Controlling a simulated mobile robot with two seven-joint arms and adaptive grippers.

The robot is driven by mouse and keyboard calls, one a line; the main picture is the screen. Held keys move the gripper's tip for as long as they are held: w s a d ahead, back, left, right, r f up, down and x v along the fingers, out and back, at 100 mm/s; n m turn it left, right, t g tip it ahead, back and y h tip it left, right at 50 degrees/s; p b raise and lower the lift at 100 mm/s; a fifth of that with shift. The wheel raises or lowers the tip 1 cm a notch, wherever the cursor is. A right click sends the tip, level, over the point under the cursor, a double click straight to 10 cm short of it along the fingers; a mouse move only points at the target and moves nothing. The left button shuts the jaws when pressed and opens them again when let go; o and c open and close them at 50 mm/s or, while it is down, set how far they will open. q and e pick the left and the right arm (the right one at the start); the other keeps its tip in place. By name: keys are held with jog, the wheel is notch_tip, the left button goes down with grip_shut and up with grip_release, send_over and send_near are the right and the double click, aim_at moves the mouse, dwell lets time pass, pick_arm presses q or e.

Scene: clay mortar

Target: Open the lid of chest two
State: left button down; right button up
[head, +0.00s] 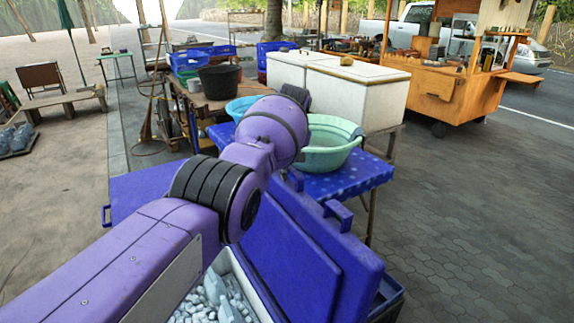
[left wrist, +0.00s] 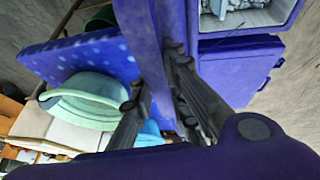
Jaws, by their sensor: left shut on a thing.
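A blue chest with pale ice chunks (head: 225,292) inside stands at the bottom of the head view. Its thick blue lid (head: 305,245) is raised and leans to the right, away from the opening. My left gripper (left wrist: 158,80) has one finger on each side of the blue lid's edge (left wrist: 150,30) in the left wrist view and is shut on it. In the head view my purple forearm and wrist hide the gripper and part of the chest. No number shows on the chest. My right gripper is not in view.
A closed blue chest (head: 135,190) stands next to the open one. Behind the lid is a table with a blue dotted cloth (head: 345,180), holding a green basin (head: 325,155). White chests (head: 355,95) stand farther back. Paving at right is clear.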

pick_arm(q)
jog(key=shift+d+f, duration=0.15)
jog(key=shift+f, duration=0.05)
dwell(0.3)
jog(key=c, duration=1.7)
grip_release()
jog(key=shift+f, duration=0.1)
jog(key=v, duration=1.2)
jog(key=shift+w, duration=0.1)
